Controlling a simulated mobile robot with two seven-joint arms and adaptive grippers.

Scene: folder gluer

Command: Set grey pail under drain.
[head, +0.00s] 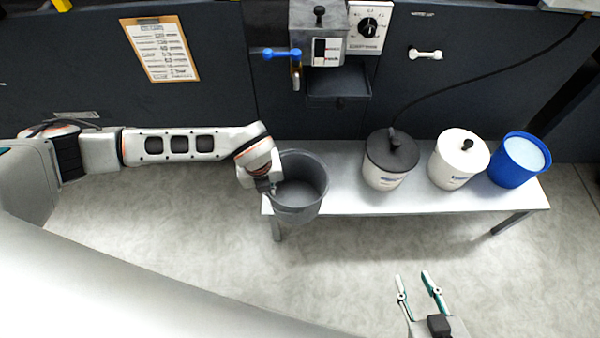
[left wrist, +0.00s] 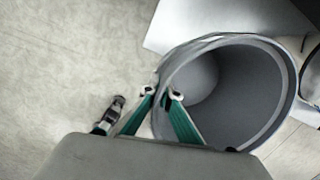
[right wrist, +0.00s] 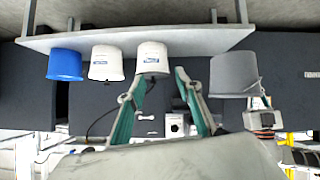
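The grey pail (head: 312,207) is upright and empty at the left end of the bench. My left gripper (head: 270,187) is at its left rim. In the left wrist view, the fingers (left wrist: 160,94) straddle the rim of the pail (left wrist: 235,85), close together on its wall. In the right wrist view, a gap shows between the base of the pail (right wrist: 234,76) and the bench, so it seems lifted. The drain spout (head: 296,78), with a blue lever (head: 281,54), is on the wall unit behind the pail. My right gripper (head: 420,285) is open and empty, in front of the bench.
On the bench (head: 345,195) stand a dark-lidded white bucket (head: 384,178), a white-lidded bucket (head: 450,172) and a blue bucket (head: 512,174). A dark tray (head: 338,88) juts out under the wall unit (head: 318,20). A black hose runs to the dark lid. A clipboard (head: 160,48) hangs left.

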